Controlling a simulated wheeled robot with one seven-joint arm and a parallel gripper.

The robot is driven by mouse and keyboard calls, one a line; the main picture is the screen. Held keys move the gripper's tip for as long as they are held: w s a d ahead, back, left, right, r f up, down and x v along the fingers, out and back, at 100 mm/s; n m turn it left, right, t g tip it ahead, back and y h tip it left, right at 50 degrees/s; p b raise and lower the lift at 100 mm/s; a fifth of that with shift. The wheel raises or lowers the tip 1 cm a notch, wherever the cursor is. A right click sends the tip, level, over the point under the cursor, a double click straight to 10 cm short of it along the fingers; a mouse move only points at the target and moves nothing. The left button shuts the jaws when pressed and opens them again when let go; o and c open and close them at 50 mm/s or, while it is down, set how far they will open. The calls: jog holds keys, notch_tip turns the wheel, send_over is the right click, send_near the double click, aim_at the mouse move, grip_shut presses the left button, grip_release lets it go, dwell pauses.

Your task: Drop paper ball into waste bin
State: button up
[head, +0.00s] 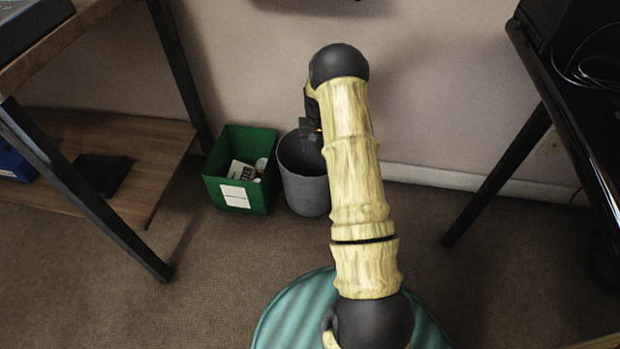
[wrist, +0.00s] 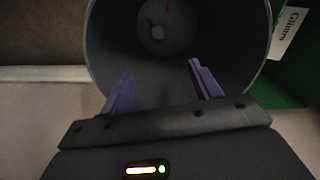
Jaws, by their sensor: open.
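The grey waste bin (head: 304,190) stands on the carpet against the wall; its round rim and dark inside fill the upper middle of the wrist view (wrist: 105,45). My gripper (wrist: 161,69) is open, with two purple fingers spread apart over the bin's mouth and nothing between them. In the head view my arm hides most of the gripper and part of the bin.
A green box (head: 225,190) with papers and other items stands just left of the bin; it also shows in the wrist view (wrist: 291,82). A desk with a low wooden shelf (head: 140,195) is at left. A dark table (head: 575,130) is at right. Carpet between is clear.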

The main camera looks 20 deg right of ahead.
notch_tip(320, 180, up, 18)
jog(key=p, duration=0.8)
jog(key=shift+f+p, duration=0.25)
jog(key=shift+p, duration=0.15)
jog(key=shift+a, duration=0.1)
jog(key=s+a+r+n+t, duration=0.1)
jog(key=s+a+r+n, duration=0.1)
jog(key=s+a+r, duration=0.8)
jog(key=s+a+r+n+t, duration=0.1)
jog(key=s+a, duration=0.3)
jog(key=s, duration=0.5)
jog(key=s+a+r+n+t, duration=0.1)
jog(key=s+a, duration=0.3)
jog(key=s, duration=0.4)
notch_tip(320, 180, up, 47)
jog(key=p, duration=4.7)
jog(key=shift+d+f, duration=0.15)
jog(key=shift+f, duration=0.05)
